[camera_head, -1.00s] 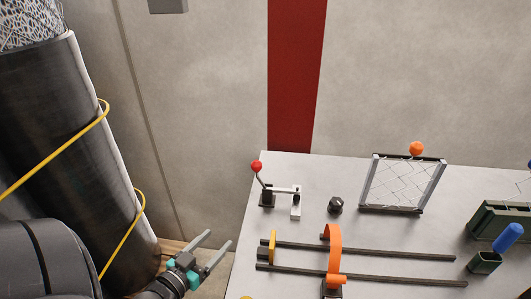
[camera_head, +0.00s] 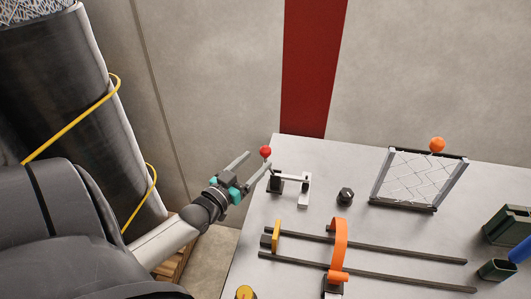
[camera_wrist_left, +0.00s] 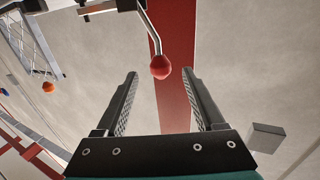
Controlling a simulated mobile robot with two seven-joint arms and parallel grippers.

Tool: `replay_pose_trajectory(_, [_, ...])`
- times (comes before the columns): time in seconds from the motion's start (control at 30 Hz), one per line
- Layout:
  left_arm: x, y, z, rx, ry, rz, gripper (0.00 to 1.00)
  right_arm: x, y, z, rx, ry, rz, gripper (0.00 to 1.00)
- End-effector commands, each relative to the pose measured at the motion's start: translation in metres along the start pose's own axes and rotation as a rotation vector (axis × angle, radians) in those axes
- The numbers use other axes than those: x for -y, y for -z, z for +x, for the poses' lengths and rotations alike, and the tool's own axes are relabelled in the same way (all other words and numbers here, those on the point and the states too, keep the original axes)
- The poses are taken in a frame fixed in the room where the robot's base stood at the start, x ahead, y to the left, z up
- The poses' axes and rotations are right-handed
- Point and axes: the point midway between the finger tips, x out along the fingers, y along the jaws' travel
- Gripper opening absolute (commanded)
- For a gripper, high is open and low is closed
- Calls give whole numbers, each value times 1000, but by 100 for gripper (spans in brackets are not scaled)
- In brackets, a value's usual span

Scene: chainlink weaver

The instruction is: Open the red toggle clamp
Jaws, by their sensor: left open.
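The toggle clamp (camera_head: 290,183) stands at the back left corner of the table, with a dark base and a light bracket. Its lever ends in a red ball knob (camera_head: 265,152), which points up. In the left wrist view the red knob (camera_wrist_left: 160,67) hangs on its bent metal lever (camera_wrist_left: 150,30), just beyond and between the fingertips. My left gripper (camera_head: 257,163) is open and empty, its two fingers close around the knob area. I cannot tell whether a finger touches the knob. My right gripper is not in view.
A black knob (camera_head: 345,196) sits right of the clamp. Behind it stands a wire mesh frame (camera_head: 415,180) with an orange ball (camera_head: 437,144). Two dark rails (camera_head: 400,254) with an orange hoop (camera_head: 340,245) lie in front. Green containers (camera_head: 507,228) stand at the right.

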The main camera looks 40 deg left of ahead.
Motion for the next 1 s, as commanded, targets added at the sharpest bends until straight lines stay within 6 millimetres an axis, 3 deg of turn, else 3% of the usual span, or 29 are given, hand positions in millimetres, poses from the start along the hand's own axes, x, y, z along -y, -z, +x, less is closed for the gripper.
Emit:
replay_pose_trajectory(0.2, [0, 1, 33, -3, 0, 3, 71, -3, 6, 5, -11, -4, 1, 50])
replay_pose_trajectory(0.4, [0, 0, 51, -2, 0, 1, 71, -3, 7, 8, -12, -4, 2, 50])
replay_pose_trajectory(0.8, [0, 0, 57, 0, 0, 1, 71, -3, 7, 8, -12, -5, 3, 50])
replay_pose_trajectory(1.0, [0, 0, 57, 0, 0, 1, 50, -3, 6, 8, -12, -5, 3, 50])
